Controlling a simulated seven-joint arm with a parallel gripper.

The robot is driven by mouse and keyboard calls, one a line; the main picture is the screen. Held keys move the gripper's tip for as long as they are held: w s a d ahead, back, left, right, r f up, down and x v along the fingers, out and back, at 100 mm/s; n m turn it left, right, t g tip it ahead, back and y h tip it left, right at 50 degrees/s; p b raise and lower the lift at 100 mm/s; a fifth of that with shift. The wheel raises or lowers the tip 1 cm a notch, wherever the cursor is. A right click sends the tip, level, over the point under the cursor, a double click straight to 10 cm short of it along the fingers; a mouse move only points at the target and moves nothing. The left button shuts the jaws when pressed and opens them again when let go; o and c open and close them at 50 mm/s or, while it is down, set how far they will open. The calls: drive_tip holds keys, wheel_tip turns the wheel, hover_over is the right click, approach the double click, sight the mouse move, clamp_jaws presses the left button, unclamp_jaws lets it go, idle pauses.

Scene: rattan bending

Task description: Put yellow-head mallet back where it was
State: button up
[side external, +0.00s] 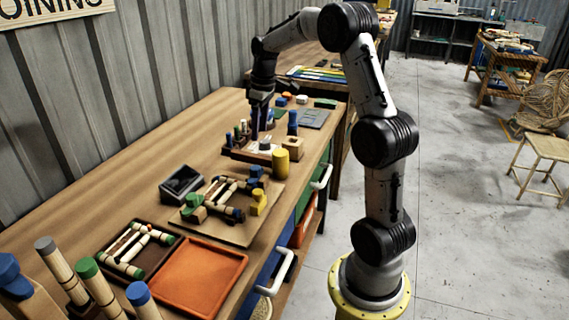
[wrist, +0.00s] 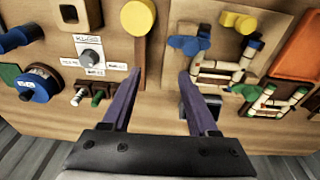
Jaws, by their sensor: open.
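A yellow cylinder (side external: 281,163), which looks like the yellow mallet head, stands upright at the bench's right edge. My gripper (side external: 261,128) points down over the bench, farther back than the yellow cylinder. In the wrist view my gripper (wrist: 160,73) has its purple fingers apart, with only bare wood between the tips. It is empty and apart from the yellow piece.
A board with a jointed rattan frame (side external: 230,208), a dark box (side external: 181,185) and an orange tray (side external: 200,277) lie nearer the camera. A wooden block (side external: 293,148) stands behind the yellow cylinder.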

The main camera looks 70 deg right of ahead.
drive_tip(key=s+a+r+t, duration=0.1)
drive_tip(key=s+a+r, duration=0.3)
drive_tip(key=a, duration=0.5)
drive_tip(key=s+a+r+t, duration=0.1)
drive_tip(key=s+a+r, duration=0.2)
drive_tip(key=a, duration=0.5)
drive_tip(key=s+a+f+t, duration=0.2)
drive_tip(key=s+a, duration=0.7)
drive_tip(key=s, duration=0.4)
drive_tip(key=shift+s+a+f, duration=0.2)
drive_tip(key=shift+a+f, duration=0.15)
drive_tip(key=shift+a, duration=0.05)
